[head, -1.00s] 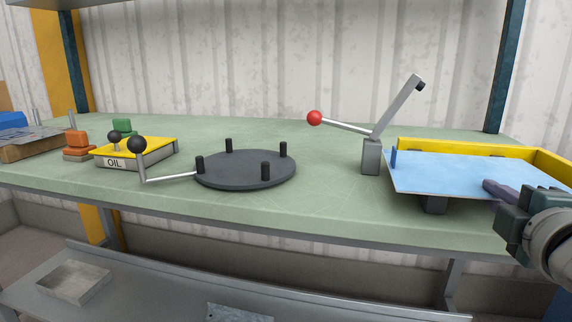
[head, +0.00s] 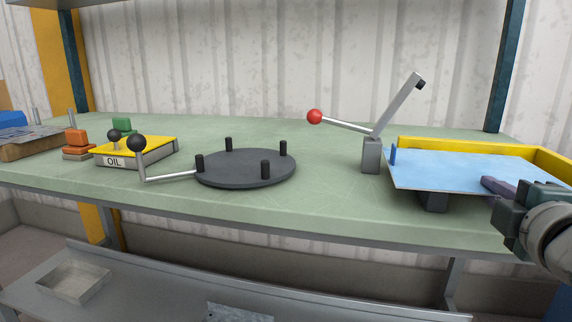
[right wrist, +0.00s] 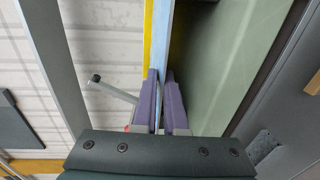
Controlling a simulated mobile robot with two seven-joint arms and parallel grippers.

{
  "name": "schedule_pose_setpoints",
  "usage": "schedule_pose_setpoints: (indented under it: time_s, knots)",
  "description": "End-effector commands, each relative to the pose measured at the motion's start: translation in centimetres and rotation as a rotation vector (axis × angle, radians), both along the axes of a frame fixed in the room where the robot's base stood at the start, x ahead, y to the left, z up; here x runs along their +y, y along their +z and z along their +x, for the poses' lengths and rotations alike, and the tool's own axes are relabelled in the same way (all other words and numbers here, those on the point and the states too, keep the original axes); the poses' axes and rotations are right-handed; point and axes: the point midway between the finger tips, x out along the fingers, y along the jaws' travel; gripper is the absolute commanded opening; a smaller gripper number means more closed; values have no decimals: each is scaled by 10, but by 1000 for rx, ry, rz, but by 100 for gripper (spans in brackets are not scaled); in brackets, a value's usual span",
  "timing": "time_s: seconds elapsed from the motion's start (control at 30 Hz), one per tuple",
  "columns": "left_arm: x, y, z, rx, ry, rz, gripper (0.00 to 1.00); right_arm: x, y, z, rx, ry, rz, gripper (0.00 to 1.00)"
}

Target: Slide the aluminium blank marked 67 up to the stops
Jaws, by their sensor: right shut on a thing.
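A light blue sheet (head: 450,172) lies flat at the right end of the green bench, in front of a yellow rail. I see no number on it, so I cannot tell if it is the blank marked 67. My right gripper (head: 496,187) is shut on its front edge. In the right wrist view the purple fingers (right wrist: 160,78) close around the sheet (right wrist: 162,35), seen edge-on. The yellow rail (head: 460,144) runs behind the sheet and turns along its right side (head: 556,162). I cannot tell whether the sheet touches it. My left gripper is not in view.
Left of the sheet stands a grey lever post (head: 371,157) with a red knob (head: 314,117). A dark round plate with pegs (head: 245,168) sits mid-bench. A yellow-topped OIL box (head: 137,152) is further left. The bench front between plate and sheet is clear.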

Motion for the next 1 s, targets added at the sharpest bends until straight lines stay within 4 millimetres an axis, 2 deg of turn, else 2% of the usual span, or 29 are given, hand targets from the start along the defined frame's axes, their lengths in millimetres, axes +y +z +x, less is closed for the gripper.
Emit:
schedule_pose_setpoints:
  time_s: [0.03, 1.0]
  knots:
    - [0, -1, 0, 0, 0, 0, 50, -1, -5, 0, 11, -3, 2, 0]
    - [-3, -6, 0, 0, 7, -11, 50, -4, -5, 13, 12, -3, 2, 0]
